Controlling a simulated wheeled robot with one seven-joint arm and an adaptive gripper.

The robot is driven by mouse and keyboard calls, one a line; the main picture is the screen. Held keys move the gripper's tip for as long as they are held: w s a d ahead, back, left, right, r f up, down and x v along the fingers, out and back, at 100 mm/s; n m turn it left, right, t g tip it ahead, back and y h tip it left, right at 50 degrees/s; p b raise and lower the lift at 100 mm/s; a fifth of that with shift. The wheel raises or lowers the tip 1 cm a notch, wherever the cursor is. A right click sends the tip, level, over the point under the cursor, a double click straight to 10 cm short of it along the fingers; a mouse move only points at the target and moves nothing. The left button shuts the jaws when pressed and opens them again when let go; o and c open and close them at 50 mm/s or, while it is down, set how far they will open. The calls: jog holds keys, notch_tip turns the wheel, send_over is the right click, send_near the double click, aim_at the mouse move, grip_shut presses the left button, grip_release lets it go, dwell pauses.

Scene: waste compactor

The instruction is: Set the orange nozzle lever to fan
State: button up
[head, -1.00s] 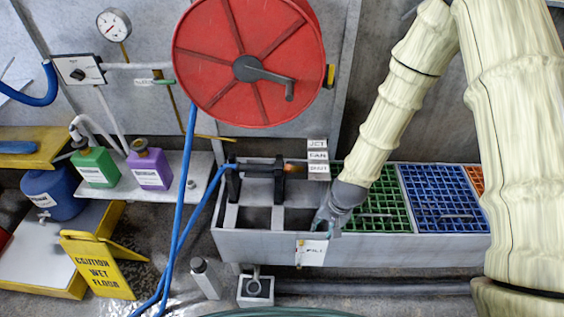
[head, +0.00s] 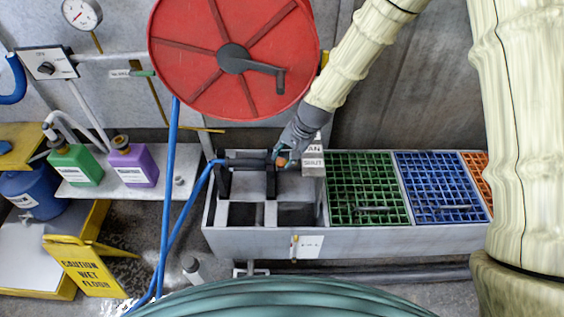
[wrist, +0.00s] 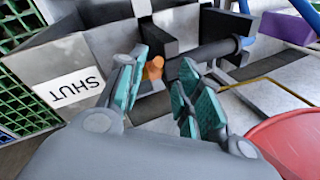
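The orange nozzle lever (head: 281,161) is a small orange piece at the right end of the dark nozzle (head: 246,163) on the grey trough. In the wrist view the lever (wrist: 153,68) shows between and just beyond my fingertips. My gripper (head: 287,150) is at the lever from above right. In the wrist view my gripper (wrist: 160,82) is open, with a gap between its teal finger pads. I cannot tell whether a finger touches the lever. The label block (head: 312,160) shows SHUT and part of FAN; my gripper covers the rest. The lever's setting is unclear.
The red hose reel (head: 190,60) hangs just above the nozzle, close to my arm. The blue hose (head: 168,220) runs down at the left. Green (head: 367,185) and blue (head: 440,185) grates lie to the right. A valve tag (head: 309,245) is on the trough front.

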aim_at(281, 164)
jog(key=shift+x, duration=2.85)
jog(key=shift+s+d, duration=0.1)
grip_shut()
